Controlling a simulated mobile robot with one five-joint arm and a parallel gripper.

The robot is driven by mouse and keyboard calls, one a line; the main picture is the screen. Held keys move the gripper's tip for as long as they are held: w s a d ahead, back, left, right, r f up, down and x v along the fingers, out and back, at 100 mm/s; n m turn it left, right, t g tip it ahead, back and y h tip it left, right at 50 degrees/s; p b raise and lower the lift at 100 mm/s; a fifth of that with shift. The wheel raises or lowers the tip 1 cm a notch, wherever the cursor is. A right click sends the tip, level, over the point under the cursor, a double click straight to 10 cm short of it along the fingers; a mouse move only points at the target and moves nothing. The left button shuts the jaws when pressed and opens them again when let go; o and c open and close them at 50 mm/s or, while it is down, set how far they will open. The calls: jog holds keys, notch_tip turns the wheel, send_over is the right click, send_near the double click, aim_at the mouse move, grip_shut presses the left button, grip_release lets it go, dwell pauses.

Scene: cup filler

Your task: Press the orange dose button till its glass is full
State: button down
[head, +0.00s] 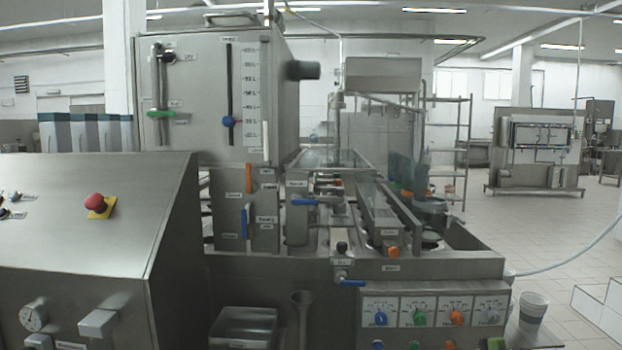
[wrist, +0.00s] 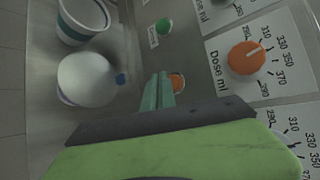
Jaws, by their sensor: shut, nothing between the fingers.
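The orange dose button (wrist: 179,82) shows in the wrist view beside the fingertips of my gripper (wrist: 160,77), partly covered by them. I cannot tell whether they touch it. My gripper is shut with its fingers together and nothing between them. The orange dose knob (wrist: 247,57) sits on a white dial marked "Dose ml". In the head view the orange button (head: 450,345) is at the bottom edge, below the orange knob (head: 457,318). I cannot make out the orange button's glass or its fill level.
A green button (wrist: 163,26) is on the same panel. A white cup with a blue-green band (wrist: 84,22) and a rounded white object (wrist: 87,79) lie left of the fingers.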

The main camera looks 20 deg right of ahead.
jog(key=s+a, duration=0.2)
jog(key=s, duration=0.3)
jog(key=shift+s+a, duration=0.15)
jog(key=shift+s, duration=0.2)
dwell(3.9)
jog(key=w+d, duration=0.2)
jog(key=w, duration=0.3)
jog(key=shift+w+d, duration=0.15)
jog(key=shift+w, duration=0.15)
dwell(0.4)
dwell(1.9)
